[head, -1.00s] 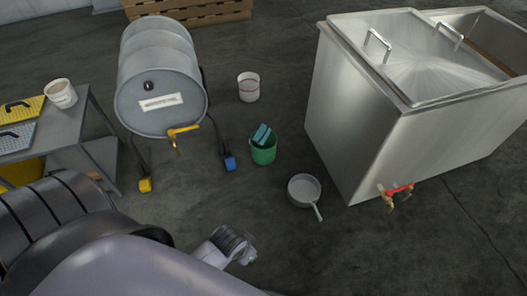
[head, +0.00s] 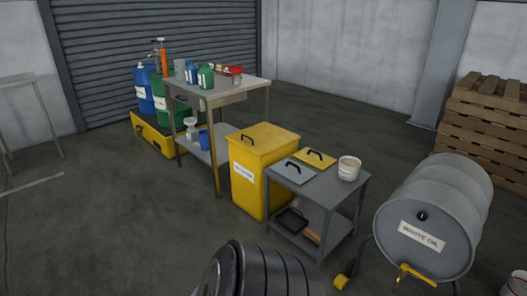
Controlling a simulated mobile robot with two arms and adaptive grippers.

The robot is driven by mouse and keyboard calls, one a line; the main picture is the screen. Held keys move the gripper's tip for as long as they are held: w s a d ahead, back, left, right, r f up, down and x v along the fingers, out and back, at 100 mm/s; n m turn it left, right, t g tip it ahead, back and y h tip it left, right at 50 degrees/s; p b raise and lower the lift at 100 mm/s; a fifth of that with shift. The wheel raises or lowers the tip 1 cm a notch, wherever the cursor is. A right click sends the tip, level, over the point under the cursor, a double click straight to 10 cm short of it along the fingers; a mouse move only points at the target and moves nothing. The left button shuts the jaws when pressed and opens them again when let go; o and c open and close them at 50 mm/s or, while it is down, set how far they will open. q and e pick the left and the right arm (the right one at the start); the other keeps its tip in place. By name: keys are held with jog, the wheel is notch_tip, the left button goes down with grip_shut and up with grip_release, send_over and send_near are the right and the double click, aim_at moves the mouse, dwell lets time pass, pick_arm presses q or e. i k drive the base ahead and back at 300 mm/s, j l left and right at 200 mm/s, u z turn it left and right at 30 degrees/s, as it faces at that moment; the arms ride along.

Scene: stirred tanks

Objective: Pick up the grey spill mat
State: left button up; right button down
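A flat grey panel (head: 284,175) with a black handle lies on top of a small grey metal table (head: 338,188) in the head view; it looks like the grey spill mat. A similar yellow panel (head: 306,163) with a black handle lies beside it, behind and to the right. Both lie flat and nothing covers them. Neither of my grippers is in view. Only a black ribbed part of my own body shows at the bottom edge, in front of the table.
A white bucket (head: 349,169) stands on the same tabletop. A yellow bin (head: 257,165) stands close on the left. A waste oil drum (head: 425,215) on a stand is to the right. A taller bench (head: 205,93) with bottles is behind left.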

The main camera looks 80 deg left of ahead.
aim_at(298, 173)
jog(key=u, duration=2.45)
